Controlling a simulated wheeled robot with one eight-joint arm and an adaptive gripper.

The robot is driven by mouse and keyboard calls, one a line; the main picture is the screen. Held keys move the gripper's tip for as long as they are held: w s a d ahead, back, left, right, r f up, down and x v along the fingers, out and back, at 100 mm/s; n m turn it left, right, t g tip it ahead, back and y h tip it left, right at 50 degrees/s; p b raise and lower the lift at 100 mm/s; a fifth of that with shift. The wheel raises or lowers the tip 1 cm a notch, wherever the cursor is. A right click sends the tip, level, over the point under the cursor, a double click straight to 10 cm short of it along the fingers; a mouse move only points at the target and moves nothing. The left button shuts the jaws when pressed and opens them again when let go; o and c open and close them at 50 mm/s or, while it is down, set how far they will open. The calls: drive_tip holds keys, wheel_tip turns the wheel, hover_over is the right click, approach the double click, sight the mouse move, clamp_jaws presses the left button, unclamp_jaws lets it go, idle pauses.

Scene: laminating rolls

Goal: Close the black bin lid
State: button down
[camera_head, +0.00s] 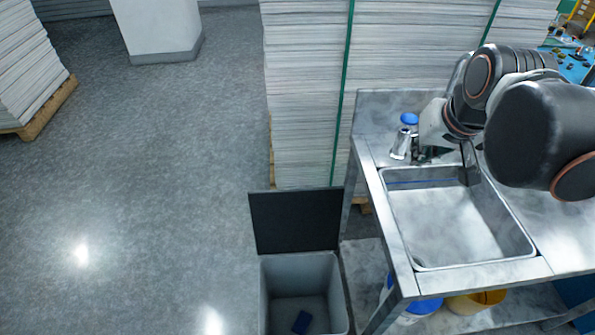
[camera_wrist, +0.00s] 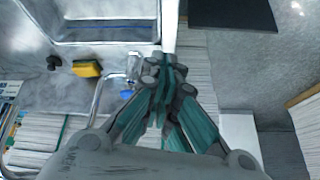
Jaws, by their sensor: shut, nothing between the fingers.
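The bin (camera_head: 262,300) is a light grey box on the floor beside the metal sink table. Its flat black lid (camera_head: 296,221) stands open, raised at the far edge of the bin. The lid also shows as a dark panel at the top right of the wrist view (camera_wrist: 235,13). My gripper (camera_wrist: 164,66) is shut and empty, above the sink table near its tap. It is up and to the right of the bin in the head view, well apart from the lid.
The sink basin (camera_head: 455,232) and table edge lie between my arm and the bin. A yellow sponge (camera_wrist: 87,69) lies on the table. Tall paper stacks (camera_head: 305,90) stand behind. The floor (camera_head: 150,210) left of the bin is clear.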

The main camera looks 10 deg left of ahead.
drive_tip(key=w+a+r+g+p, duration=0.1)
drive_tip(key=w+a, duration=0.2)
drive_tip(key=w, duration=0.2)
drive_tip(key=w+a+p, duration=0.1)
drive_tip(key=w+a, duration=0.2)
drive_tip(key=w, duration=0.3)
drive_tip(key=w+a+f+n+g+p, duration=0.2)
drive_tip(key=w+a+f+g+p, duration=0.1)
drive_tip(key=w+a+f, duration=0.95)
drive_tip(key=a+f+g+h, duration=0.1)
drive_tip(key=a+f+g, duration=0.1)
drive_tip(key=a+f, duration=1.1)
drive_tip(key=s+d+f+b, duration=0.3)
drive_tip(key=s+f+b, duration=0.1)
drive_tip(key=f, duration=0.7)
drive_tip(key=shift+s+n, duration=0.25)
drive_tip(key=shift+n, duration=0.05)
